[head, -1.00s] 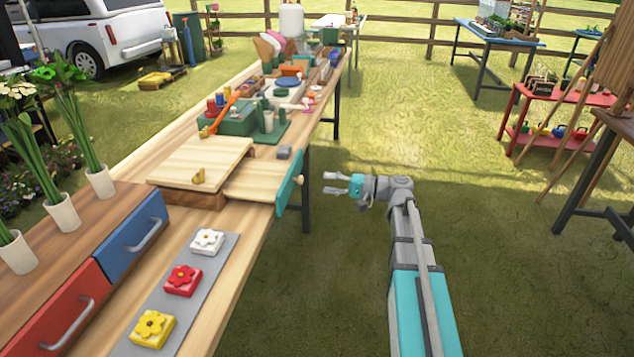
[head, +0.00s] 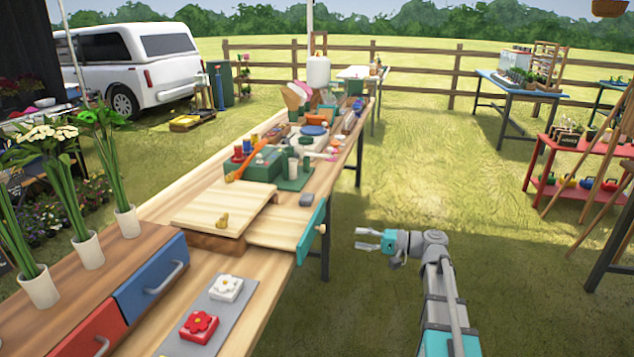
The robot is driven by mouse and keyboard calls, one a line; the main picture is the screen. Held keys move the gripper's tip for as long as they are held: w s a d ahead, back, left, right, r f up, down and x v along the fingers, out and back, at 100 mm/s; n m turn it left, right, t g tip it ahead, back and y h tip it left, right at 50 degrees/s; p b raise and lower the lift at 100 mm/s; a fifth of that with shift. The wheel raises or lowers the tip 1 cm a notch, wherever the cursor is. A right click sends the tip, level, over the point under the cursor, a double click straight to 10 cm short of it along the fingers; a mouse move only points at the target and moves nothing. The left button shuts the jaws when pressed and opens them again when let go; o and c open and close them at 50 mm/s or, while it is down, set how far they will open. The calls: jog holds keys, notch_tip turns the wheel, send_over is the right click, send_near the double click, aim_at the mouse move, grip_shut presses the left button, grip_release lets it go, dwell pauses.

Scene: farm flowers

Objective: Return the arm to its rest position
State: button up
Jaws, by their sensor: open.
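My gripper (head: 366,239) is open and empty in the head view. It hangs over the grass, to the right of the long wooden table (head: 232,280). Its fingers point left, toward the teal front of an open wooden drawer (head: 311,234), with a gap between them. My arm runs from the gripper down to the bottom edge of the picture.
A raised wooden board (head: 225,208) with a small yellow-brown piece stands beside the drawer. White (head: 226,288) and red (head: 199,326) flower blocks lie on a grey strip. A red shelf (head: 545,185) stands at right. The grass around my arm is clear.

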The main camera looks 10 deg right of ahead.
jog(key=s+a+f+n+g+h, duration=0.2)
jog(key=s+a+f+g+h, duration=0.35)
jog(key=f, duration=0.55)
jog(key=s+f+n+g+h, duration=0.1)
jog(key=s+f+h, duration=0.2)
jog(key=s+h, duration=0.25)
jog(key=s+f+n+h, duration=0.1)
jog(key=s+f+h, duration=0.3)
jog(key=s+h, duration=0.15)
notch_tip(320, 180, up, 26)
jog(key=p, duration=2.6)
jog(key=shift+d+r, duration=0.25)
jog(key=shift+d, duration=0.15)
jog(key=shift+s, duration=0.1)
